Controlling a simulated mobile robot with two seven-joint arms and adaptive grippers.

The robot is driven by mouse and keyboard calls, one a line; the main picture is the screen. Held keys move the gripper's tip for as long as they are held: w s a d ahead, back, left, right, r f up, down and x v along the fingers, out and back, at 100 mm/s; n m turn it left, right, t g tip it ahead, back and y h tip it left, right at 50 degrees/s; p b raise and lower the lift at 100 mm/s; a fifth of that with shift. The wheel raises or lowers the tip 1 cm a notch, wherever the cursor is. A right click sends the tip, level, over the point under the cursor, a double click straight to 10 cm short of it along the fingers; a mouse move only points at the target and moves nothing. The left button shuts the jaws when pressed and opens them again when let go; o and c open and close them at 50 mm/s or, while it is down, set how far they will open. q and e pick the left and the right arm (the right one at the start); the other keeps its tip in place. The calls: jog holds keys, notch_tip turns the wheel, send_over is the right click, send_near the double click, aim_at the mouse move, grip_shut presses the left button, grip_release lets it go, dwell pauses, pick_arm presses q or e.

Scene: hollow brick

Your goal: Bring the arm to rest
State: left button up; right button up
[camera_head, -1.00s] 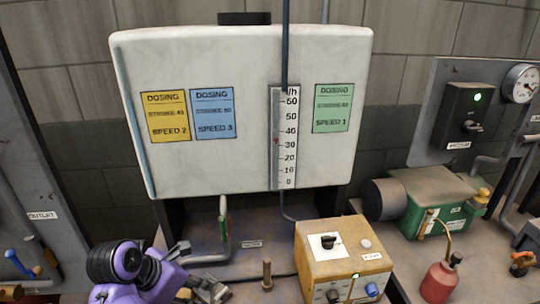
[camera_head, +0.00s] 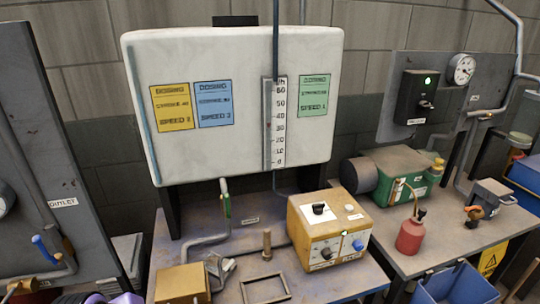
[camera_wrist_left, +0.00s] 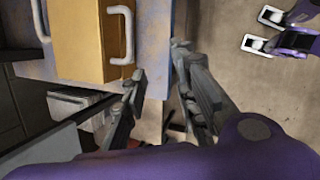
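My left arm shows only as small purple parts (camera_head: 110,298) at the bottom left edge of the head view; its gripper is outside that view. In the left wrist view my left gripper (camera_wrist_left: 161,62) has its two grey fingers spread, with nothing between them. It is beside the edge of the workbench (camera_wrist_left: 55,65), next to a tan box (camera_wrist_left: 90,40) with pale handles. My right gripper cannot be made out in either view.
The bench (camera_head: 225,262) carries a yellow control box (camera_head: 327,248), a tan box (camera_head: 182,284), a metal frame (camera_head: 265,288) and pipework. A white tank (camera_head: 235,150) stands behind. A red oil can (camera_head: 410,238) and blue bin (camera_head: 455,285) are right. Bare floor (camera_wrist_left: 240,90) lies beside the bench.

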pick_arm(q)
jog(key=s+d+f+m+g+y, duration=0.1)
jog(key=s+f+m, duration=0.2)
jog(key=s+m, duration=0.8)
jog(key=s+d+f+m+g+y, duration=0.15)
jog(key=s+f+m, duration=0.25)
jog(key=s+m, duration=0.7)
jog(key=w+d+f+m+t+h, duration=0.1)
jog(key=w+d+f+m+t, duration=0.1)
jog(key=w+d+f+t, duration=0.2)
jog(key=w+f+t, duration=0.3)
jog(key=w+f, duration=0.2)
jog(key=f, duration=0.3)
jog(key=shift+w, duration=0.2)
pick_arm(e)
jog(key=shift+w+d, duration=0.1)
jog(key=shift+d, duration=0.05)
pick_arm(q)
jog(key=shift+o, duration=0.5)
